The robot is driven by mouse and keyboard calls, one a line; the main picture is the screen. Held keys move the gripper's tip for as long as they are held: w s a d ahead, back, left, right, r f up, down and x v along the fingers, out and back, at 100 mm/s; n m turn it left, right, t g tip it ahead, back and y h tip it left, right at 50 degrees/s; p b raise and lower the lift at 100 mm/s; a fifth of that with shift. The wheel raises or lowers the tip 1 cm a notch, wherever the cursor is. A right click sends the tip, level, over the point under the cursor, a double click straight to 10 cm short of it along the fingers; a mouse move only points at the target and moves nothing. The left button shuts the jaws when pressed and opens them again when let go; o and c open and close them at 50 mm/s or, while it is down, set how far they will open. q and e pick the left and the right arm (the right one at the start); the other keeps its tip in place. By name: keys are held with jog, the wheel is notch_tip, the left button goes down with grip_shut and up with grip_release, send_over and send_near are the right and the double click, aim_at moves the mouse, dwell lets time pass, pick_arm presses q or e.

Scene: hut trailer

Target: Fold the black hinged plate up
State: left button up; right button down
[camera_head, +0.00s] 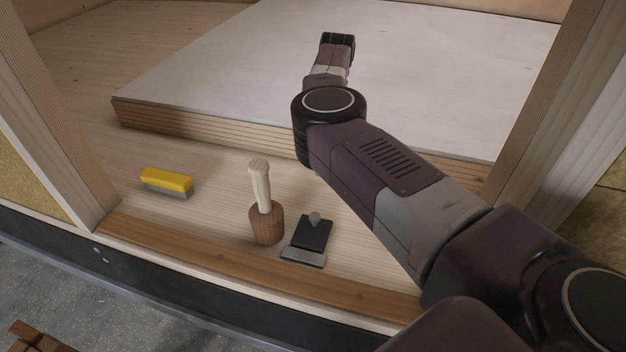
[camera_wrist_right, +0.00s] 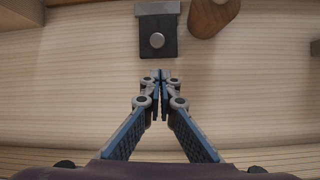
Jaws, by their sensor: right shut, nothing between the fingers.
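The black hinged plate (camera_head: 313,233) lies flat on the wooden floor, with a grey metal strip (camera_head: 303,256) along its near edge and a round grey knob (camera_head: 315,218) on top. In the right wrist view the plate (camera_wrist_right: 158,52) is at the top centre, knob facing the camera. My right gripper (camera_wrist_right: 161,78) is shut and empty. Its fingertips appear just below the plate's free edge in that view, apart from it; their height above the floor is unclear. In the head view my right arm hides these fingers. My left gripper is not in view.
A wooden mallet (camera_head: 266,222) stands upright, handle up, close beside the plate. A yellow brush (camera_head: 166,182) lies farther left. A raised pale panel (camera_head: 210,75) lies behind, and a brown wooden sill (camera_head: 222,262) runs along the front. Floor between mallet and brush is clear.

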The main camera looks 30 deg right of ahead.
jog(key=shift+s, duration=0.5)
jog(key=p, duration=0.2)
send_near(312, 229)
jog(key=f, duration=0.4)
jog(key=shift+w+d+f, duration=0.1)
jog(key=shift+d+f, duration=0.05)
jog(key=shift+d, duration=0.25)
jog(key=shift+x, duration=0.8)
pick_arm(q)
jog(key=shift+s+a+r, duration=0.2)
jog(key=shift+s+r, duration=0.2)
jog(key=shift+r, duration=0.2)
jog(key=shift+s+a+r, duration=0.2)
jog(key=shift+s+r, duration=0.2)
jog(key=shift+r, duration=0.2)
pick_arm(e)
jog(key=shift+d+f, duration=0.1)
jog(key=shift+w+d, duration=0.1)
